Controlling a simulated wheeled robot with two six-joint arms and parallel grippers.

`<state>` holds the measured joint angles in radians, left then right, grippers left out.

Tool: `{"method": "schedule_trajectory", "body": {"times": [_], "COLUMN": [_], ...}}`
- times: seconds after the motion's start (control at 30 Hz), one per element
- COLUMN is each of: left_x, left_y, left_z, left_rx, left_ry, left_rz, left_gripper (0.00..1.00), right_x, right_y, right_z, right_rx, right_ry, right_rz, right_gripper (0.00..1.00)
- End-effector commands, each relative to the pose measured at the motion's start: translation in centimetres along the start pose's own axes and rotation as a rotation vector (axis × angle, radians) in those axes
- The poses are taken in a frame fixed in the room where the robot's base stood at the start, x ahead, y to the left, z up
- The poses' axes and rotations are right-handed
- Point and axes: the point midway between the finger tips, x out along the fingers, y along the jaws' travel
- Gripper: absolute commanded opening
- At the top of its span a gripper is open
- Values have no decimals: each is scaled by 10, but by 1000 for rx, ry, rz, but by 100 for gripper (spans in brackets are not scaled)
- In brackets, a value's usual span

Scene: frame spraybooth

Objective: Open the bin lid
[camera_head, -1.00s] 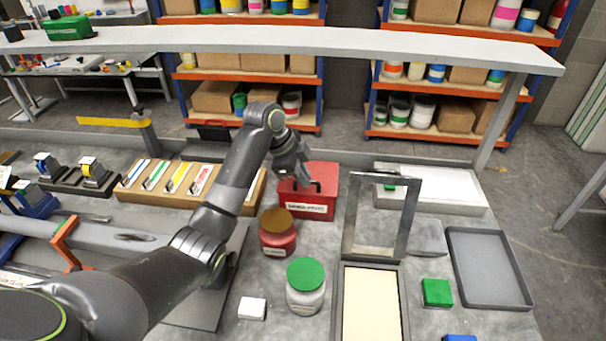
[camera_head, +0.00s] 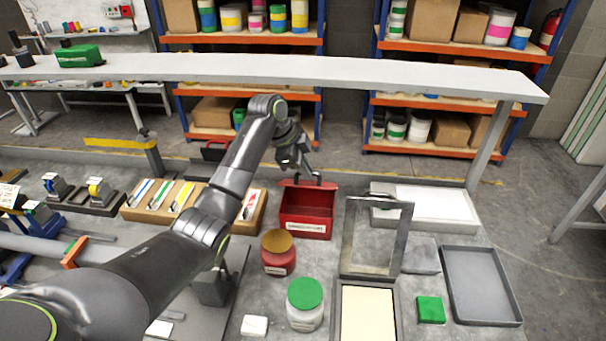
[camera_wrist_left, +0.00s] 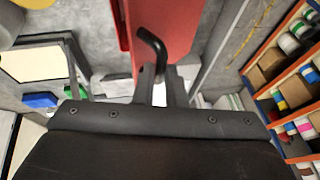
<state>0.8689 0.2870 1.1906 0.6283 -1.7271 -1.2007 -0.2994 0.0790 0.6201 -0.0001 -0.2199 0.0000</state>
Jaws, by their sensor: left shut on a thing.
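The red bin (camera_head: 306,222) stands on the grey bench near the middle of the head view, with a white label on its front. Its lid (camera_head: 308,184) is raised at the back, and the dark inside of the bin shows. My left gripper (camera_head: 309,172) is at the lid, shut on its black handle. In the left wrist view the bent black handle (camera_wrist_left: 152,48) sits between my left fingers (camera_wrist_left: 160,85), with the red lid (camera_wrist_left: 175,30) behind it. My right gripper is not in view.
A red jar with a brown lid (camera_head: 278,252) and a green-lidded jar (camera_head: 305,303) stand in front of the bin. A metal frame (camera_head: 352,240) stands upright to its right. A wooden rack (camera_head: 160,212) is to the left. A long pale shelf (camera_head: 300,68) crosses behind.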

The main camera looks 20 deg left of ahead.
Motion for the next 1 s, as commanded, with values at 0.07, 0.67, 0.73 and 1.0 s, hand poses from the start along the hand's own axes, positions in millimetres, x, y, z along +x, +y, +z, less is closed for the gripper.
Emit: {"method": "schedule_trajectory", "body": {"times": [0.07,0.67,0.73,1.0], "left_x": [1,2,2,0], "left_y": [-5,-11,-10,-11], "left_z": [3,4,4,2], "left_rx": [-7,-10,-11,-6], "left_ry": [-6,-8,-8,-4], "left_rz": [-1,4,4,4], "left_gripper": [0,0,12,32], "right_x": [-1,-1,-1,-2], "right_y": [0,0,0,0], "right_z": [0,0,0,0], "right_rx": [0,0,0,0], "right_ry": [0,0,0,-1], "right_rz": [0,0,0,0], "right_gripper": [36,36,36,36]}}
